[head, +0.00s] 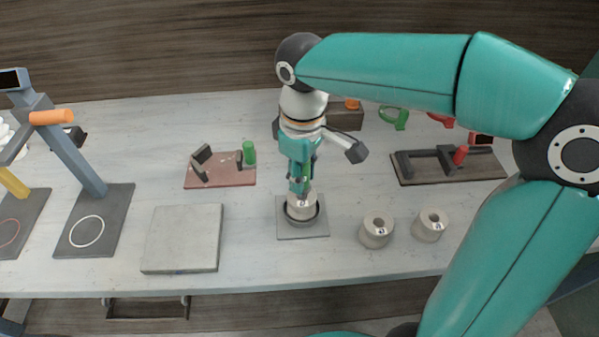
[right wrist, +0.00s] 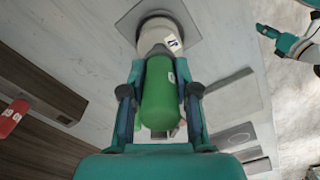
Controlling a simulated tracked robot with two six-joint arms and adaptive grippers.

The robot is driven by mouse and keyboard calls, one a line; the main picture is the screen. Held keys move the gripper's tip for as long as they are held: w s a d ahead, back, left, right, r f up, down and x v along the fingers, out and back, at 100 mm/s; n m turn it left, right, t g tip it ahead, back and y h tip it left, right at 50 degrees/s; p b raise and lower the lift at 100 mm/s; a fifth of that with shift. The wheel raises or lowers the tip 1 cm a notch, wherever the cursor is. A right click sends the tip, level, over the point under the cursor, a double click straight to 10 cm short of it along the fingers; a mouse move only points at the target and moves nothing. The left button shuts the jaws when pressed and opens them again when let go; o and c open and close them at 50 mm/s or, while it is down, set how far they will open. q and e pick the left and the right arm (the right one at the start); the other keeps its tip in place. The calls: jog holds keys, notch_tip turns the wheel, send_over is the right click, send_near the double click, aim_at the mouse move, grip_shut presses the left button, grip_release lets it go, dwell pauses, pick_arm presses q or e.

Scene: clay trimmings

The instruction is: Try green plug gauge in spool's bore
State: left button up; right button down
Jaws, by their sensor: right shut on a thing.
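My right gripper (head: 301,184) points down over the pale spool (head: 301,207), which stands in a dark round holder on a grey square plate (head: 287,231). In the right wrist view my right gripper (right wrist: 158,92) is shut on the green plug gauge (right wrist: 159,90), one finger on each side. The gauge's far end is at the spool (right wrist: 153,35), lined up with it. The spool's bore is hidden behind the gauge, so I cannot tell how far in it sits.
Two more spools (head: 376,232) (head: 430,225) stand to the right. A reddish board (head: 222,180) with a green cylinder (head: 249,152) lies left. A grey slab (head: 181,238) is at front left, and a dark rack (head: 416,176) with a red piece (head: 460,155) at right.

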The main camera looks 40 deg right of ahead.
jog(key=shift+f+b, duration=0.95)
jog(key=shift+f, duration=0.35)
jog(key=shift+s+f, duration=0.1)
jog(key=shift+f, duration=0.15)
dwell(0.9)
jog(key=shift+r, duration=0.15)
jog(key=shift+r+p, duration=3.85)
jog(key=shift+r, duration=0.4)
jog(key=shift+f, duration=0.1)
